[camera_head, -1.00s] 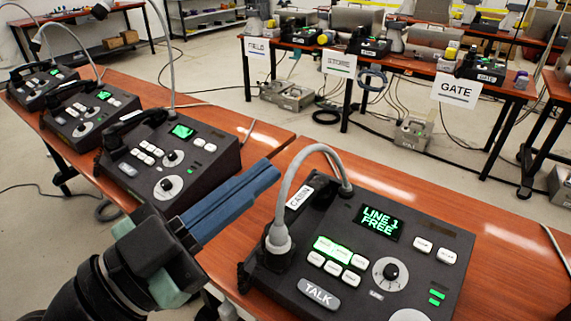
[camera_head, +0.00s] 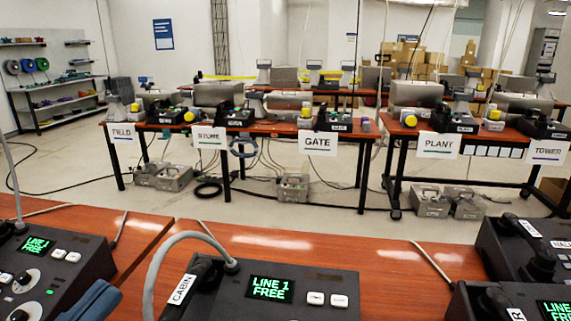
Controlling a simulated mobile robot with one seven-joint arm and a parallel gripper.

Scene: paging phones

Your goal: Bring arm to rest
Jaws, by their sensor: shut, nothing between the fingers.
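My gripper (camera_head: 98,298) shows only by its blue fingers at the bottom left edge of the head view. The fingers lie together, shut and empty. The rest of my arm is below the frame. The fingers are in front of a dark phone console (camera_head: 85,258) and to the left of the CABIN console (camera_head: 232,300). The CABIN console's screen reads "LINE 1 FREE" in green, and its handset lies at its left side with a grey cord arching over. Whether the fingers touch a console cannot be told.
The consoles stand on a near wooden table (camera_head: 300,240). More consoles (camera_head: 525,245) stand at the right. Farther back, tables carry phones and signs FIELD (camera_head: 123,133), STORE (camera_head: 210,138), GATE (camera_head: 319,144), PLANT (camera_head: 438,146) and TOWER (camera_head: 547,152). Open floor (camera_head: 75,190) lies between.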

